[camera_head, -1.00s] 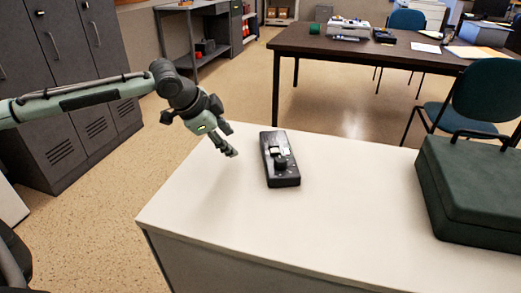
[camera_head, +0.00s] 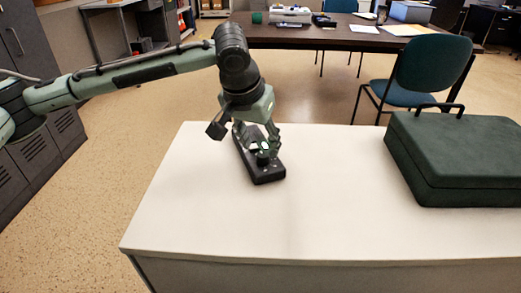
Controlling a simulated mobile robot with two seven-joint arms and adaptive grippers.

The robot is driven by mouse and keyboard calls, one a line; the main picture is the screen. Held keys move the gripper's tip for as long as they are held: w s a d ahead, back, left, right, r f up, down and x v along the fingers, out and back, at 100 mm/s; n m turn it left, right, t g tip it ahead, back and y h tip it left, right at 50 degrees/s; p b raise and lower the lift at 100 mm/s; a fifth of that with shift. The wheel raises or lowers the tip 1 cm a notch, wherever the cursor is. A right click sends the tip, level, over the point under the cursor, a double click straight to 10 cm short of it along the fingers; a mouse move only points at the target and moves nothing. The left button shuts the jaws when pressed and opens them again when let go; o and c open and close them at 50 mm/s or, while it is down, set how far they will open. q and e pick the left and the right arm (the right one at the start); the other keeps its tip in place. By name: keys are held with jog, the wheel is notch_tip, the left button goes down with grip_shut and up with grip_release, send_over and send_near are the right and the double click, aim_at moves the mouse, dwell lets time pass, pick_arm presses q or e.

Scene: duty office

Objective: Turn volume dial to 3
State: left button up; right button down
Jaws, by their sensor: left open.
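A black control box (camera_head: 268,175) lies on the white desk, left of the desk's middle. Its dark round dial (camera_head: 262,158) sits toward the near end, with light-coloured parts just beyond it. My left gripper (camera_head: 257,146) is open and points down over the box, with its fingers close to the dial. I cannot tell whether the fingers touch the dial. The gripper hides part of the box's far end. The dial's markings are too small to read. My right gripper is not in view.
The white desk top (camera_head: 210,215) is clear in front of the box. A dark green case (camera_head: 455,160) stands on the right of the desk. A blue-green chair (camera_head: 430,75) and a dark table (camera_head: 350,37) are behind. Grey lockers (camera_head: 35,40) stand at the left.

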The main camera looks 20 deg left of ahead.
aim_at(263, 154)
pick_arm(q)
jog(key=shift+x, duration=1.85)
grip_shut()
